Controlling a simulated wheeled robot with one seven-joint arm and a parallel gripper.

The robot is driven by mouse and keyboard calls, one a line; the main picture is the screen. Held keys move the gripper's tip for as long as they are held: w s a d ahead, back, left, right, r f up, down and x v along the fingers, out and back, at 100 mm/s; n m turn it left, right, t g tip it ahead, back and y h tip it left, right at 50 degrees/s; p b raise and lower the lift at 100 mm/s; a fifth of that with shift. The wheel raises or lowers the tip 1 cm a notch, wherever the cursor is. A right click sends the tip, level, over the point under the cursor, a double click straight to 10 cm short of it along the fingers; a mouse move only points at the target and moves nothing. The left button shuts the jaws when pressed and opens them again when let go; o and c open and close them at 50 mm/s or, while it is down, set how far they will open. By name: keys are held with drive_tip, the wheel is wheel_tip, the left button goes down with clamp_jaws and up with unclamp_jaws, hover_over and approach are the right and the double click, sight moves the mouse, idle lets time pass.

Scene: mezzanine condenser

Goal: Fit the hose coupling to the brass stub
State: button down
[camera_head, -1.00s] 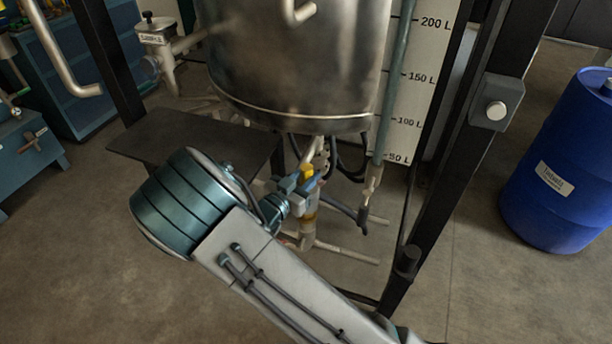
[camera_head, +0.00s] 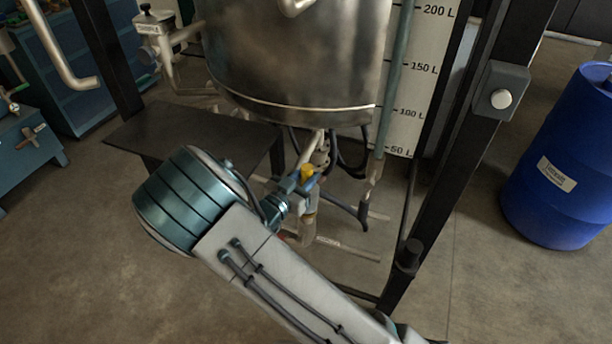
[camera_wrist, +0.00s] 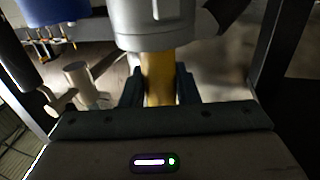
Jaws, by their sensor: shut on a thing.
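My gripper (camera_wrist: 159,88) is shut in the wrist view, its two dark fingers on either side of a yellow-brass body (camera_wrist: 158,72). A wide pale grey collar (camera_wrist: 150,25) sits on that body beyond the fingertips; together they look like the hose coupling. In the head view my gripper (camera_head: 300,190) is small and partly hidden by my wrist, below the steel tank, among yellow, blue and grey parts. I cannot make out the brass stub for certain among the pipework under the tank, nor tell whether the coupling touches it.
The steel tank (camera_head: 290,60) hangs above my gripper. A dark plate (camera_head: 185,135) lies left, a black frame post (camera_head: 445,170) right. Pale pipes (camera_head: 345,248) lie low behind. A blue drum (camera_head: 560,170) stands far right. A pale pipe end (camera_wrist: 78,75) shows left in the wrist view.

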drive_tip(key=c, duration=1)
unclamp_jaws()
drive_tip(key=shift+c, duration=0.2)
drive_tip(key=shift+f, duration=0.1)
drive_tip(key=v, duration=1.3)
drive_tip(key=shift+s+a, duration=0.2)
drive_tip(key=shift+s, duration=0.15)
